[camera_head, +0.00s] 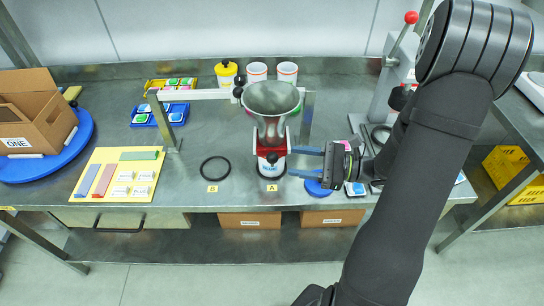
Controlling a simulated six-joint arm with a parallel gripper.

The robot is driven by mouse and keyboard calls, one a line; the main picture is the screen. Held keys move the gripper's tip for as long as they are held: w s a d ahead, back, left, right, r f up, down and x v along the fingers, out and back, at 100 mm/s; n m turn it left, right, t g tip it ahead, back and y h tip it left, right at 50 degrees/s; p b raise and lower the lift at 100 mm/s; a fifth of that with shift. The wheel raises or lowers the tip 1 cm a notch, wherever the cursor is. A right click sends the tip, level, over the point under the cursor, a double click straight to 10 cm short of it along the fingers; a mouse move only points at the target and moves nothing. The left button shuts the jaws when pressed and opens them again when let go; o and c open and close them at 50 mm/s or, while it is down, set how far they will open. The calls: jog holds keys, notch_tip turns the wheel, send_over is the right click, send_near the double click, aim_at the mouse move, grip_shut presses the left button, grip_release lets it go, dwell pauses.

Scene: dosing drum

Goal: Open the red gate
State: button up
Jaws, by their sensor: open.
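The red gate (262,148) sits below the metal hopper (271,100), at the middle of the bench. A white part with a dark mark shows just under it. My gripper (294,161) is at the right side of the gate, its two blue fingers pointing left and spread apart. The fingertips are close to the gate's right edge; I cannot tell whether they touch it. Nothing shows between the fingers. Whether the gate is open or shut inside cannot be seen.
A black ring (215,168) lies at left by label B. A yellow board (104,193), a blue round tray (78,148) with a cardboard box (36,112), and a lever press (398,75) stand around. Clear bench lies left of the ring.

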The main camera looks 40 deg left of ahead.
aim_at(272, 158)
jog(key=x, duration=0.7)
jog(key=shift+s+a, duration=0.1)
jog(key=shift+a, duration=0.1)
